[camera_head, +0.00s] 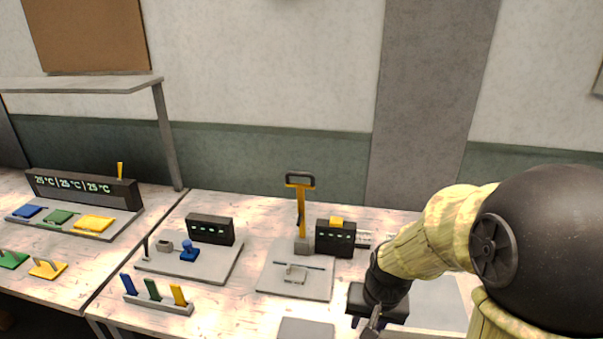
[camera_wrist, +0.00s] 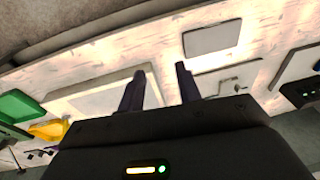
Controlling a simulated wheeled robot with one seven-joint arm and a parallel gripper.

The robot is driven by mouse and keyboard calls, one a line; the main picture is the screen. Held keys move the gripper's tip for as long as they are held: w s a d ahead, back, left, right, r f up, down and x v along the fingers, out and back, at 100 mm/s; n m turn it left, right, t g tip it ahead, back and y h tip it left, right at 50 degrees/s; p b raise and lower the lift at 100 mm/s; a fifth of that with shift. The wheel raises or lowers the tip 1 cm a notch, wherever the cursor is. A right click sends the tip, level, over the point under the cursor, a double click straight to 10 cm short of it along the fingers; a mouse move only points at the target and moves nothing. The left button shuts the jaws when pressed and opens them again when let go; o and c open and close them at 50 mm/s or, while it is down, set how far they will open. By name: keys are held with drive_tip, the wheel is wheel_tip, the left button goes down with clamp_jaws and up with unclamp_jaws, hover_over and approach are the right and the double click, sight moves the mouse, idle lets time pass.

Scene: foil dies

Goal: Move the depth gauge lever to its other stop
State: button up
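No part is clearly labelled as the depth gauge lever, so I cannot tell which one it is. One candidate is a small dark upright lever (camera_head: 145,247) at the left of a grey plate, beside a blue knob (camera_head: 189,250). A yellow lever (camera_head: 120,171) stands on the temperature display box. A tall yellow press arm with a black handle (camera_head: 300,181) rises from another base plate. My gripper (camera_head: 374,320) is right of that press, apart from these parts. In the wrist view its two fingers (camera_wrist: 160,80) are spread with nothing between them.
The display box (camera_head: 82,188) is at the left. A black box with a yellow top (camera_head: 335,238) stands beside the press. A rack of coloured tabs (camera_head: 157,301) and a grey pad (camera_head: 306,329) lie in front. Bare wood shows between the plates.

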drive_tip(key=w+a+r+m+g+y+p, duration=0.1)
drive_tip(key=w+a+m+y, duration=0.15)
drive_tip(key=w, duration=0.35)
drive_tip(key=w+a+r+m+g+y+p, duration=0.1)
drive_tip(key=w+a+m+y+p, duration=0.1)
drive_tip(key=w+m, duration=0.3)
drive_tip(key=m+t+y+p, duration=0.4)
drive_tip(key=m+y, duration=0.7)
drive_tip(key=y, duration=0.1)
approach(305, 175)
drive_tip(key=w+v, duration=0.1)
drive_tip(key=v, duration=0.5)
drive_tip(key=shift+d+f, duration=0.25)
drive_tip(key=shift+f, duration=0.1)
drive_tip(key=p+x, duration=0.2)
drive_tip(key=x, duration=0.3)
drive_tip(key=p+x, duration=0.1)
drive_tip(key=x, duration=0.5)
drive_tip(key=p+x, duration=0.2)
drive_tip(key=x, duration=0.3)
drive_tip(key=shift+s+a+r+p, duration=0.25)
drive_tip(key=shift+p, duration=0.1)
drive_tip(key=shift+w+a+f, duration=0.1)
drive_tip(key=shift+w+a, duration=0.05)
drive_tip(key=shift+a, duration=0.4)
